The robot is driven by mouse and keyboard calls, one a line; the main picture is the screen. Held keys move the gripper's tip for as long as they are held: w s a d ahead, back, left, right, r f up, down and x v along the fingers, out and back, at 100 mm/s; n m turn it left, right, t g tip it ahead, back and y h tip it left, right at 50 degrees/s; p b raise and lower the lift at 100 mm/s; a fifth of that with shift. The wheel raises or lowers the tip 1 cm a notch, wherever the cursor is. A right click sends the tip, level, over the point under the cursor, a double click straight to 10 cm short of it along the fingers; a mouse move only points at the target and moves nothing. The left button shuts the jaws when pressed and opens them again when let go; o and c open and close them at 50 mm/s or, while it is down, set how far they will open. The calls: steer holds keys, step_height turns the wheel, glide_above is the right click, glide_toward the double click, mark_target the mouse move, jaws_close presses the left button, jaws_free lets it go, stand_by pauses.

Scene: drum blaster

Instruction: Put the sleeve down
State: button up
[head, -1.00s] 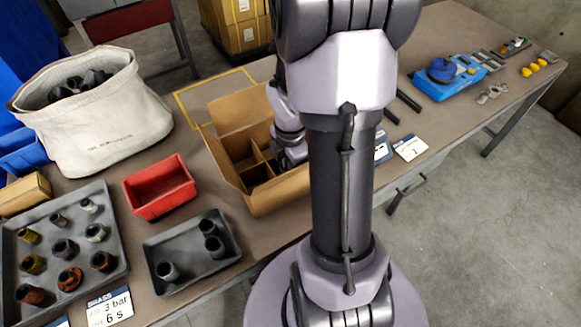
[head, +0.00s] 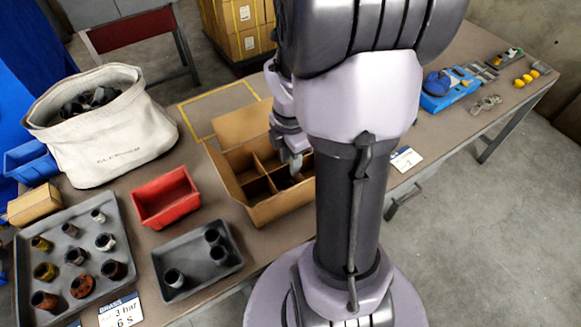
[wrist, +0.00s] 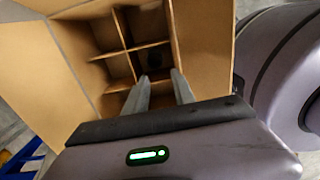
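My gripper (wrist: 160,78) is over the divided cardboard box, its two fingers apart with a clear gap between them. In the head view my gripper (head: 295,172) points down at the box, partly hidden by my arm. The cardboard box (head: 222,178) has open flaps and a grid of compartments; it also fills the upper wrist view (wrist: 75,60). A dark round sleeve (wrist: 153,60) shows in a shadowed compartment just beyond the fingertips. I see no sleeve gripped between the fingers. That compartment is hidden in the head view.
A grey tray (head: 160,258) holds three dark sleeves. A larger tray (head: 129,243) holds several coloured sleeves. A red bin (head: 165,198) and a canvas bag (head: 120,150) stand left of the box. A blue tool (head: 446,92) and small parts lie at the far right.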

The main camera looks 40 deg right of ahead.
steer(key=w+a+r+m+t, duration=0.2)
steer(key=a+r+m, duration=0.35)
steer(key=r, duration=0.35)
steer(key=s+a+r+m+t, duration=0.1)
steer(key=s+a+r+m, duration=0.1)
steer(key=a, duration=0.4)
steer(key=s+a+r+m+t+y, duration=0.1)
steer(key=s+a+r+m, duration=0.2)
steer(key=a+m, duration=0.3)
steer(key=s+a+r+m+t+y, duration=0.1)
steer(key=s+a+r+m, duration=0.1)
steer(key=a+r+m, duration=0.3)
steer(key=shift+s+a+m+t+p, duration=0.25)
steer(key=shift+a+m+t+p, duration=0.15)
steer(key=shift+a, duration=0.2)
